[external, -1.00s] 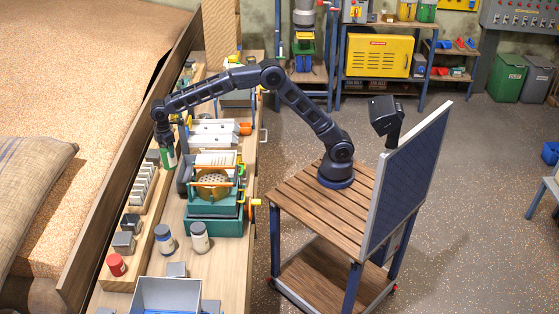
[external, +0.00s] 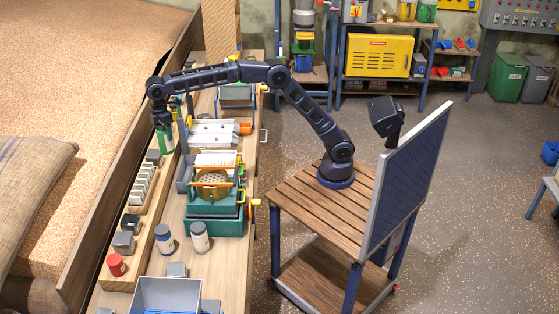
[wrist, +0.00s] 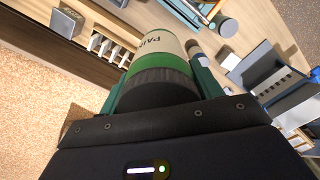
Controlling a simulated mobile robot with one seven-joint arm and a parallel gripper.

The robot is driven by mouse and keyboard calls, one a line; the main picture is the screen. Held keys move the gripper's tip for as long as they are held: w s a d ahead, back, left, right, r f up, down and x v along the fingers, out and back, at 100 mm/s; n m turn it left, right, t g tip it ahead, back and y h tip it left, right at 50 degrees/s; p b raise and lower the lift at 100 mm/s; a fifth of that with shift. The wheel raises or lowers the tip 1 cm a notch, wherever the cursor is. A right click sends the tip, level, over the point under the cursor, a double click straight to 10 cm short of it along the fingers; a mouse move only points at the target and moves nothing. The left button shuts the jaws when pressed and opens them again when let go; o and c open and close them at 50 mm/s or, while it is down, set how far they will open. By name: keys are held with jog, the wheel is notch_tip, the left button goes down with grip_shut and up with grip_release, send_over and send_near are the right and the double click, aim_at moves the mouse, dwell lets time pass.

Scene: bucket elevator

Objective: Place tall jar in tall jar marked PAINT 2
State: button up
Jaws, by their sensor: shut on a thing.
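A tall jar (wrist: 158,58) with a dark ribbed lid, a green band and a cream label is in my gripper (wrist: 160,88). The label's visible letters read "PAI"; the rest is turned out of sight. In the external view my gripper (external: 162,122) holds this green jar (external: 166,142) above the left side of the bench, apart from the surface. The fingers are shut on its lid end. No "PAINT 2" marking is readable on any other jar.
A slotted rack (external: 143,188) lies below my gripper. A green machine with an orange handle (external: 213,190) stands to its right. A grey bin (external: 168,294) is in front.

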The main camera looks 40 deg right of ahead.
jog(key=s+a+n, duration=0.2)
jog(key=s+a, duration=0.1)
jog(key=s, duration=0.9)
jog(key=s+a+n, duration=0.1)
jog(key=s+a, duration=0.2)
jog(key=s, duration=1)
notch_tip(320, 180, down, 25)
jog(key=shift+d, duration=0.15)
jog(key=shift+w+f, duration=0.1)
jog(key=o, duration=1.4)
jog(key=shift+o, duration=0.2)
notch_tip(320, 180, up, 12)
